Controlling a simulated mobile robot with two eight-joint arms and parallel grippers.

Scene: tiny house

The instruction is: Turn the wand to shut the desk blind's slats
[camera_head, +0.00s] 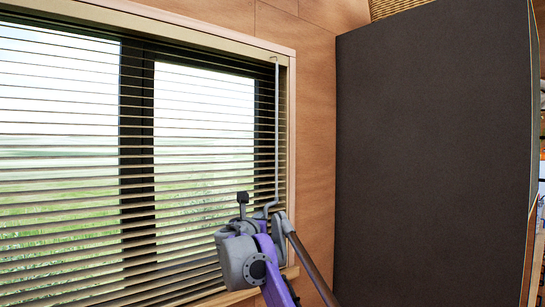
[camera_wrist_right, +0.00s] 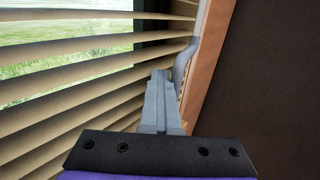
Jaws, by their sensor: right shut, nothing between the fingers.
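The desk blind (camera_head: 70,160) hangs over the window at the left of the head view. Its slats are open, and the outside shows through the gaps. The thin grey wand (camera_head: 277,120) hangs along the blind's right edge and ends in a bent lower part. That lower part shows in the right wrist view (camera_wrist_right: 181,62), just right of my right gripper (camera_wrist_right: 158,76). My right gripper's fingers are shut with nothing between them, pointing at the slats beside the wand. I cannot tell whether they touch the wand. My left gripper is not in view.
A wooden wall (camera_head: 312,110) and the window frame's right side adjoin the blind. A large dark panel (camera_head: 430,150) stands to the right, close to the arm's side. The slats (camera_wrist_right: 60,110) lie close to my right fingers on the left.

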